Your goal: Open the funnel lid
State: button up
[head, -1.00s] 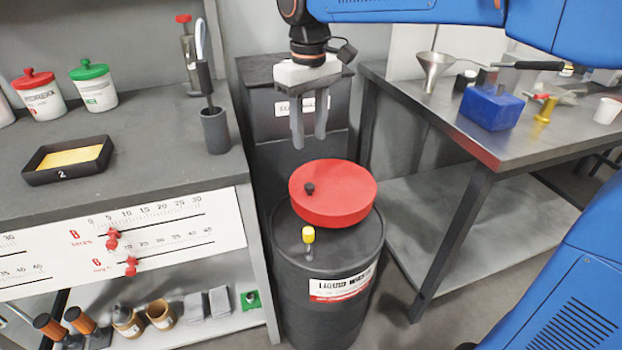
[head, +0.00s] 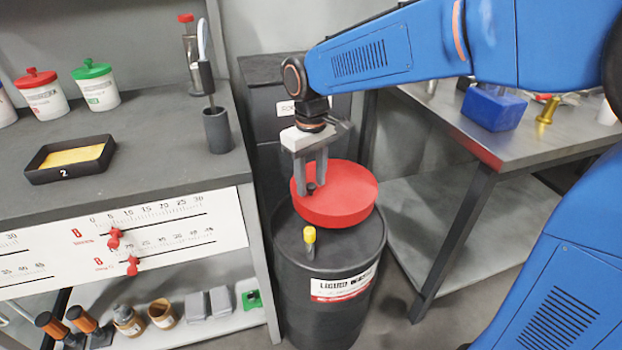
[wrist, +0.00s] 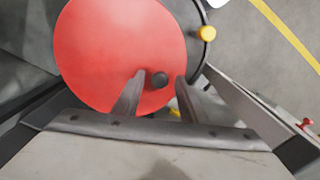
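The funnel lid (head: 345,196) is a round red disc lying flat, closed on top of a black liquid waste barrel (head: 330,262). A small black knob (head: 311,188) stands near the lid's left edge. My gripper (head: 311,186) points down over the knob with its fingers apart, one on each side. In the wrist view my gripper (wrist: 155,80) shows a gap between each finger and the knob (wrist: 159,80). The red lid (wrist: 115,50) fills much of that view.
A yellow-capped fitting (head: 309,240) stands on the barrel's front rim. A grey bench (head: 150,190) is close on the left, and a metal table (head: 470,140) with a blue block (head: 492,108) is on the right. A dark cabinet (head: 270,130) stands behind.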

grip_shut()
jog(key=shift+r, duration=0.1)
